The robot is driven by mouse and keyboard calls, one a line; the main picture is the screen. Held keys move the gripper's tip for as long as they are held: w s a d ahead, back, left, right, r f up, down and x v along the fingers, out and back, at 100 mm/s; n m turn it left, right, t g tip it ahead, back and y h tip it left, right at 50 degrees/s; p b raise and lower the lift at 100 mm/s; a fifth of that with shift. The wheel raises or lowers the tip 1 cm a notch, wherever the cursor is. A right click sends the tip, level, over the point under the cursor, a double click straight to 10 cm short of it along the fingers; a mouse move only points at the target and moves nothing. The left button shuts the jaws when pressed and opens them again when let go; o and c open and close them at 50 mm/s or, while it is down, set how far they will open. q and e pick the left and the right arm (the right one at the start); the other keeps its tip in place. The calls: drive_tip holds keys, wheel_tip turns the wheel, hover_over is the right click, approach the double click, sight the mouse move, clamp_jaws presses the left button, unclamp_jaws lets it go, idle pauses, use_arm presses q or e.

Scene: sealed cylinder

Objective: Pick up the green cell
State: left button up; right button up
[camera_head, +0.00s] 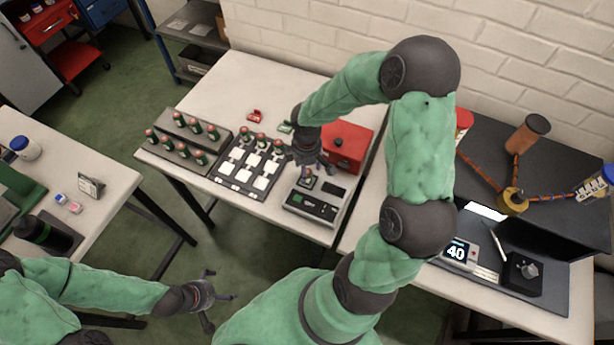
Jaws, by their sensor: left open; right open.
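A green cell (307,183) with a reddish top stands in the grey device (318,205) at the front right of the white table. My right gripper (310,170) reaches down from above, open, with its fingers just above or around this cell; I cannot tell whether they touch it. Several similar green cells stand in the grey rack (176,145) at the left and along the back of the dark tray (240,172) with white squares. My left gripper (222,300) is open and empty, low over the floor in front of the tables.
A red box (346,147) stands close behind the device. Small red (255,116) and green (285,127) items lie at the back. The white table's back left is clear.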

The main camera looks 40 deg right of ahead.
wheel_tip(320, 180, down, 5)
drive_tip(key=shift+s+r+b, duration=0.1)
drive_tip(key=shift+b, duration=0.75)
clamp_jaws()
